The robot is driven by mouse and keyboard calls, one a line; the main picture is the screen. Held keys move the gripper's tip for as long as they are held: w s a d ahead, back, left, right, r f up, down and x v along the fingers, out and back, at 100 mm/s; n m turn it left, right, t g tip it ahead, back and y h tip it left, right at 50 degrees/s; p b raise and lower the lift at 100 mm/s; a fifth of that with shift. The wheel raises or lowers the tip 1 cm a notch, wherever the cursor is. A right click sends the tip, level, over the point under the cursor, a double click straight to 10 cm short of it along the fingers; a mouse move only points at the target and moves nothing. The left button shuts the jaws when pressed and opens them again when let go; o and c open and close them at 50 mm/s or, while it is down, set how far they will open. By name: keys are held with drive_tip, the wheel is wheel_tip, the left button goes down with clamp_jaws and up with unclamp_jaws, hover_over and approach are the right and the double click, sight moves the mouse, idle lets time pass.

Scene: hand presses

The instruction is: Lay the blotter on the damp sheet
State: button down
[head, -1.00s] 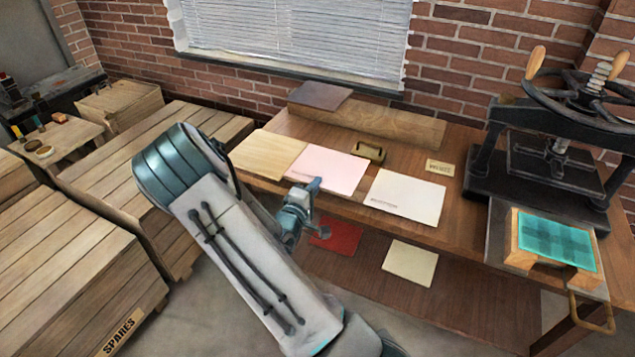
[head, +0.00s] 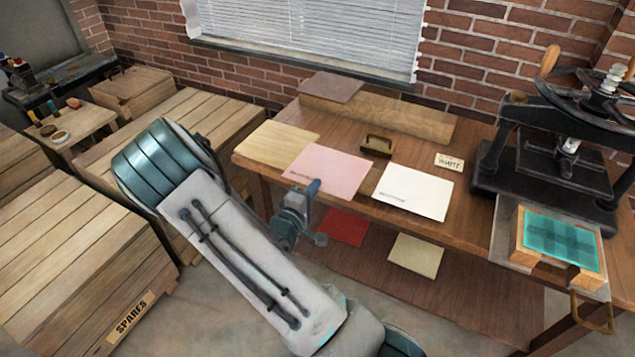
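A pink sheet (head: 328,172), which looks like the blotter, lies flat on the workbench (head: 400,233), with small print at its lower left. A white sheet (head: 413,192) with a printed line lies just to its right; it may be the damp sheet, but dampness does not show. The two lie apart. The end of my arm, with my gripper (head: 298,214), shows below and left of the pink sheet, in front of the bench's front edge. My upper arm hides part of it. I cannot make out the fingers or anything held.
A black hand press (head: 545,178) stands at the right, with a wooden frame (head: 520,256) around teal checked material before it. A brass-coloured block (head: 376,146) and a small card (head: 449,162) lie behind the sheets. Red (head: 345,228) and cream (head: 416,255) sheets lie lower. Crates (head: 75,245) fill the left.

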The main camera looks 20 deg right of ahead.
drive_tip(key=p+v, duration=0.2)
drive_tip(key=v, duration=1)
drive_tip(key=shift+s+a, duration=0.25)
drive_tip(key=shift+s, duration=0.05)
